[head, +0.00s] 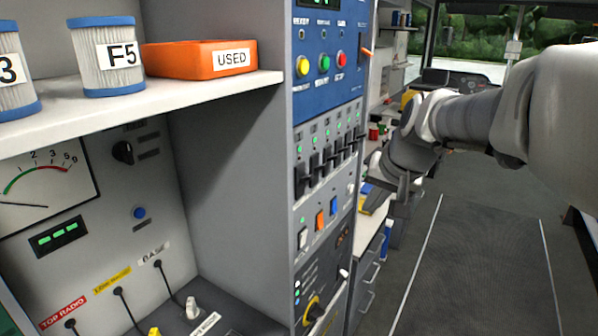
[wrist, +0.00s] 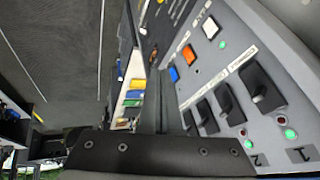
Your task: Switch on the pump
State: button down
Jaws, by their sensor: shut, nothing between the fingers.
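The grey control panel (head: 325,215) stands mid-picture in the head view. It carries a white rocker (head: 302,238), an orange rocker (head: 319,221) and a blue rocker (head: 334,206). The wrist view shows the white (wrist: 210,27), orange (wrist: 188,54) and blue (wrist: 173,74) rockers. Their labels are too small to read, so I cannot tell which is the pump's. My gripper (wrist: 153,100) is shut and empty, beside the panel's far side and apart from these rockers. In the head view, my wrist is right of the panel; the fingertips are not clear.
Black breaker levers (head: 328,158) with green lights sit above the rockers. A blue panel (head: 325,60) with coloured buttons is higher up. A shelf (head: 200,97) holds filters and an orange tray (head: 200,59). The aisle floor (head: 480,250) at right is clear.

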aim_at(335, 206)
jog(key=w+d+f+m+b, duration=0.1)
jog(key=w+d+f, duration=0.2)
jog(key=w, duration=0.6)
jog(key=shift+f+m+y, duration=0.2)
jog(key=shift+m+y, duration=0.1)
jog(key=shift+m, duration=0.1)
jog(key=w+a+f+p, duration=0.1)
jog(key=w+a+f, duration=0.4)
jog(key=w+f, duration=0.2)
jog(key=shift+w+f+p, duration=0.25)
jog(key=shift+f+p, duration=0.15)
jog(key=shift+f, duration=0.45)
